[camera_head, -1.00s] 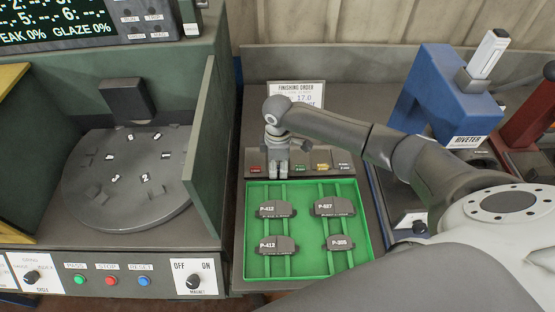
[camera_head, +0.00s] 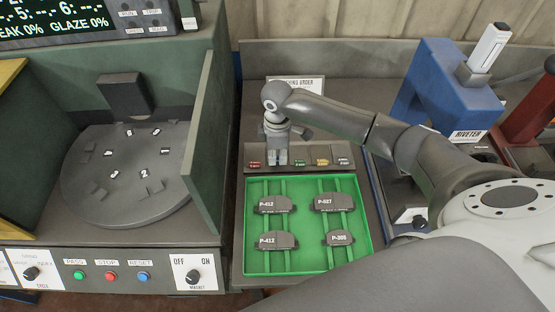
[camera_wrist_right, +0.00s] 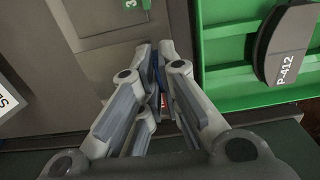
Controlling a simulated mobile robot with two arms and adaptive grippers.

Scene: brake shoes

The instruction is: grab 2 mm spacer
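A row of small coloured spacers stands in a dark rack (camera_head: 316,172) behind the green tray. In the head view I see a red spacer (camera_head: 255,164), a green one (camera_head: 299,163), a yellow one (camera_head: 322,162) and a dark one (camera_head: 343,161). My right gripper (camera_head: 277,162) points down into the row between red and green and hides that slot. In the right wrist view its fingers (camera_wrist_right: 154,55) are close together with a narrow blue piece (camera_wrist_right: 155,70) between the tips, apparently the spacer from that slot. Its size label is not readable. My left gripper is out of view.
An order card (camera_head: 297,85) stands behind the rack. A blue riveter (camera_head: 445,90) is to the right. A machine with a round plate (camera_head: 125,200) is to the left.

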